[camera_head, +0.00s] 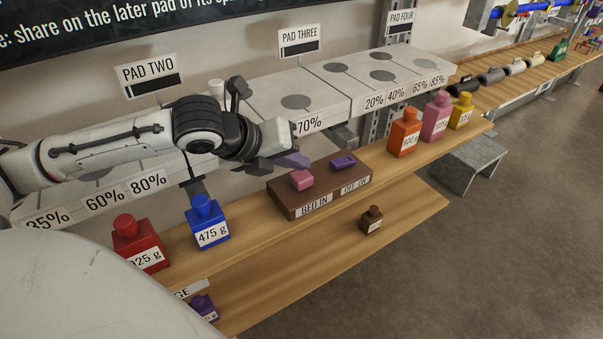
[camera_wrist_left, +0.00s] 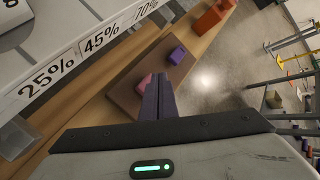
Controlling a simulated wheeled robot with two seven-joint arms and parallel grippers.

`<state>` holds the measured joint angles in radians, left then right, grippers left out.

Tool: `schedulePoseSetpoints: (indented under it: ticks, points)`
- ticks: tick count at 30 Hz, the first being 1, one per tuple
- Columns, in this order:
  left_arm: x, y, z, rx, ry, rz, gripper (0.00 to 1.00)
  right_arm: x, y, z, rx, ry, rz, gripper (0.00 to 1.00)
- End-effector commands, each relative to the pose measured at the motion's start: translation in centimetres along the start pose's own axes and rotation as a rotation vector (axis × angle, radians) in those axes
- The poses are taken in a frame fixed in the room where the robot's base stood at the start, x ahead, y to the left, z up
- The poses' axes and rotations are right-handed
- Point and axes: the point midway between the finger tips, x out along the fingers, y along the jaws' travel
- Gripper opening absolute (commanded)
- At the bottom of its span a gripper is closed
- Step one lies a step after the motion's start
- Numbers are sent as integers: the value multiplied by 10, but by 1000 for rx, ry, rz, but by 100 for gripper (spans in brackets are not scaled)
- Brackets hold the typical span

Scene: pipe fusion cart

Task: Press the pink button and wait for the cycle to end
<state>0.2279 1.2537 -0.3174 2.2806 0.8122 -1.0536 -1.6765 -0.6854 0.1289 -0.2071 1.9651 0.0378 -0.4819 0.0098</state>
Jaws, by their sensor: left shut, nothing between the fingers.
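The pink button (camera_head: 301,180) sits on the left part of a brown box (camera_head: 350,186) on the wooden shelf. A purple button (camera_head: 343,162) sits to its right on the same box. My left gripper (camera_head: 293,160) is shut and empty, its purple fingertips just above and behind the pink button. I cannot tell whether they touch it. In the left wrist view, the shut fingers (camera_wrist_left: 159,97) partly cover the box, with the pink button (camera_wrist_left: 143,84) beside them and the purple button (camera_wrist_left: 177,55) beyond. My right gripper is not in view.
A red weight (camera_head: 137,238) and a blue weight (camera_head: 206,220) stand left of the box. Orange (camera_head: 404,133), pink (camera_head: 436,117) and yellow (camera_head: 461,110) weights stand right. A brown weight (camera_head: 371,219) is on the lower shelf. White pads (camera_head: 340,85) run behind.

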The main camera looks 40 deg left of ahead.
Motion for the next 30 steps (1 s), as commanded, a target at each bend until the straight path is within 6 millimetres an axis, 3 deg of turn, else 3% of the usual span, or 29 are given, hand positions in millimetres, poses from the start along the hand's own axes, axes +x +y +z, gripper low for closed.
schedulePoseSetpoints:
  ticks: [30]
  points:
    - [8,6,-6,-1,1,2,0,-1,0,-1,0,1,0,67]
